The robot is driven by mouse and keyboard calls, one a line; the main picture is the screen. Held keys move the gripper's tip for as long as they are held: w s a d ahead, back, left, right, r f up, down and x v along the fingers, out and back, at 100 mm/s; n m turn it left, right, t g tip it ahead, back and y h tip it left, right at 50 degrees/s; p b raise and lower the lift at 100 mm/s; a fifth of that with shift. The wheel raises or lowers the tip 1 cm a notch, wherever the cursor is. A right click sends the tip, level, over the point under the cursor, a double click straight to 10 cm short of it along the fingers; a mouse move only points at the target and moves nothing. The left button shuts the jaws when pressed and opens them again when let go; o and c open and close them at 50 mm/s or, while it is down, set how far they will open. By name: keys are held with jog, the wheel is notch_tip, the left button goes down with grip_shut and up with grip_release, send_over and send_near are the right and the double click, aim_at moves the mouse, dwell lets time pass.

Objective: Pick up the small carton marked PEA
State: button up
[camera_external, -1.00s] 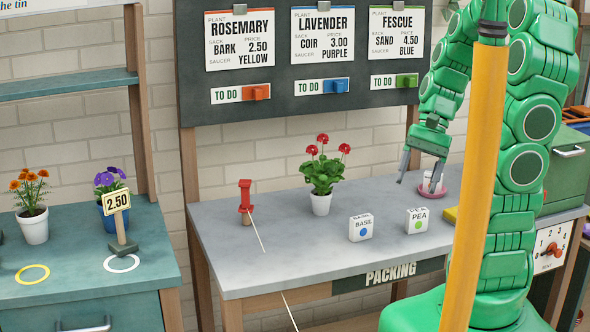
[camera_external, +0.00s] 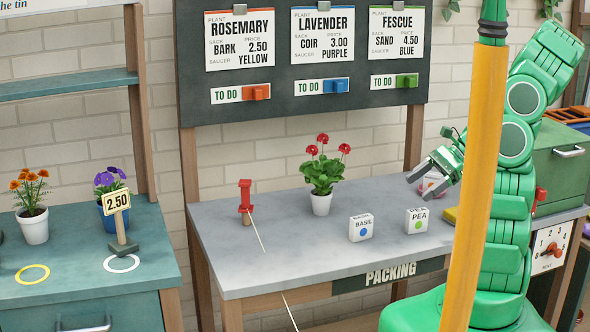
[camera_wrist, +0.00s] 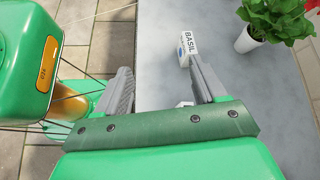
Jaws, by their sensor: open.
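The small white carton marked PEA (camera_external: 417,221), with a green dot, stands upright on the grey packing table in the external view. A similar carton marked BASIL (camera_external: 360,228), with a blue dot, stands to its left. My gripper (camera_external: 418,187) is open and empty, above the PEA carton in the picture and apart from it. In the wrist view my gripper (camera_wrist: 158,72) shows its two fingers spread, and the BASIL carton (camera_wrist: 188,45) lies beyond the right finger. A small white patch between the fingers is mostly hidden; I cannot tell which carton it is.
A red-flowered potted plant (camera_external: 322,170) and a red stand (camera_external: 246,200) are on the packing table (camera_external: 290,255). A pink item (camera_external: 434,184) is partly behind my gripper. A yellow block (camera_external: 450,215) lies right of the PEA carton.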

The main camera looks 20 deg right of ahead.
aim_at(419, 209)
jog(key=d+f+m+t, duration=0.1)
jog(key=d+f+m, duration=0.1)
jog(key=d, duration=0.1)
jog(key=w+d+f+m+t, duration=0.1)
jog(key=d+f+m+t, duration=0.1)
jog(key=d+f, duration=0.1)
jog(key=w+d+f+m+t+y, duration=0.1)
jog(key=d+f+m, duration=0.1)
jog(key=d+m, duration=0.1)
jog(key=shift+d+f+t, duration=0.3)
jog(key=shift+d+f, duration=0.05)
jog(key=shift+d, duration=0.45)
jog(key=shift+x, duration=3.9)
jog(key=shift+w, duration=0.15)
jog(key=shift+c, duration=0.4)
jog(key=shift+r, duration=0.1)
grip_shut()
